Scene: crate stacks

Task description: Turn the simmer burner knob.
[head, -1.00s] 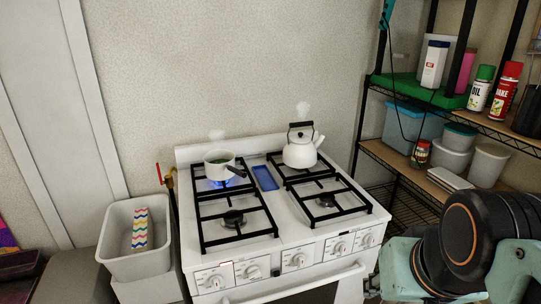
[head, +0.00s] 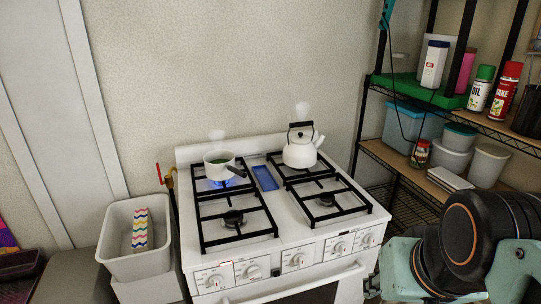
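A white gas stove (head: 281,235) stands against the wall. Several white knobs line its front panel: a far left knob (head: 214,281), a second knob (head: 253,272), a middle knob (head: 297,259), a fourth knob (head: 340,247) and a far right knob (head: 368,240). Their labels are too small to read, so I cannot tell which is the simmer knob. A blue flame (head: 220,184) burns under a white saucepan (head: 219,168) at the back left. A steaming white kettle (head: 301,154) sits at the back right. My gripper is not in view; only part of my arm shows at lower right.
A grey bin (head: 119,262) holding a striped item (head: 139,230) stands left of the stove. A black wire shelf (head: 455,118) with containers, spray cans and jars stands at right. An oven handle (head: 300,285) runs below the knobs.

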